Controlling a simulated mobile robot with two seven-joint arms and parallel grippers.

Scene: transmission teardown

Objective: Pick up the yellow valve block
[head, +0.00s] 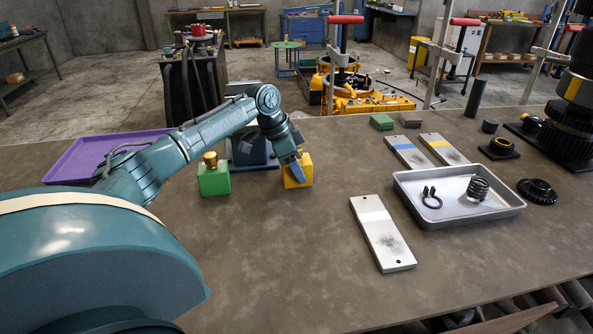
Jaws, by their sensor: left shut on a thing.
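The yellow valve block (304,168) stands on the brown table, right of the green block, near the middle of the head view. My left gripper (297,172) comes down on it from above and is shut on it. The gripper hides part of the block's top and front. I cannot tell whether the block's bottom touches the table or is slightly above it. My right gripper is not in view.
A green block with a brass knob (213,178) stands close on the left. A purple tray (72,167) lies at far left. A metal tray (437,216) with a spring and a ring is at right. A pale plate (381,238) lies in front. The front middle table is clear.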

